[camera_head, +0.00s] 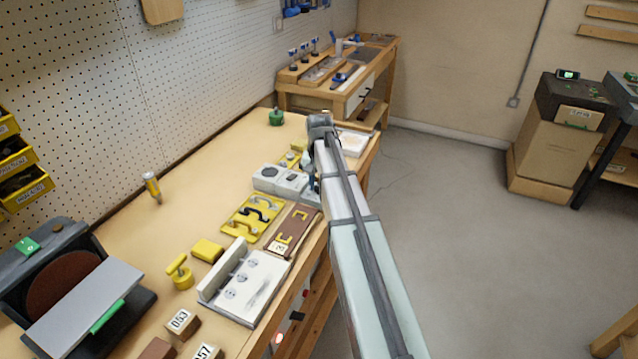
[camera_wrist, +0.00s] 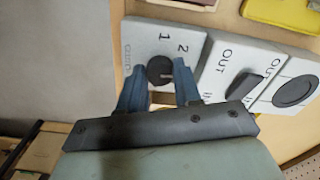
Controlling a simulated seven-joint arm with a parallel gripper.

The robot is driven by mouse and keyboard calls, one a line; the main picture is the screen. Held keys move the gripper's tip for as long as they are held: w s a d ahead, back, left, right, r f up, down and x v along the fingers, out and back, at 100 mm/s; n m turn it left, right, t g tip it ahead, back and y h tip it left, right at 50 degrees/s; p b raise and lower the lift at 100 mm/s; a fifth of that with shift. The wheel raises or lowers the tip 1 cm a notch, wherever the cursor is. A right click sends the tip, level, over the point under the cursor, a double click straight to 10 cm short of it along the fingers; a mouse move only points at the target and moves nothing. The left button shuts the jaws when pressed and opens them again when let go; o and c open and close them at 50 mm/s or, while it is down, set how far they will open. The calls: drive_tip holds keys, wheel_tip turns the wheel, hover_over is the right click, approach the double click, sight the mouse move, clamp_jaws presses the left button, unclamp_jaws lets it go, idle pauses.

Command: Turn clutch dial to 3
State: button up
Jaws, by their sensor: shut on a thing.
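The clutch dial (camera_wrist: 159,68) is a round black knob on a white panel (camera_wrist: 140,38), seen in the wrist view. The numbers 1 and 2 are printed above it; no 3 is visible. A pale mark on the knob points right, roughly below the 2. My gripper (camera_wrist: 158,78) has its two blue fingers on either side of the knob, shut on it. In the head view my gripper (camera_head: 312,186) is at the right end of the white panels, and my arm hides the dial.
Next to the dial are white panels marked OUT, one with a black lever (camera_wrist: 243,86), one with a black disc (camera_wrist: 295,91). On the bench are a yellow tray with handles (camera_head: 250,215), a brown board (camera_head: 291,232) and a white fixture plate (camera_head: 245,287).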

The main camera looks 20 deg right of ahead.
sight(319, 186)
drive_tip(key=shift+m, duration=0.6)
drive_tip(key=o, duration=1)
drive_tip(key=shift+o, duration=0.2)
drive_tip(key=shift+r, duration=0.1)
wheel_tip(319, 186, up, 14)
drive_tip(key=shift+f, duration=0.2)
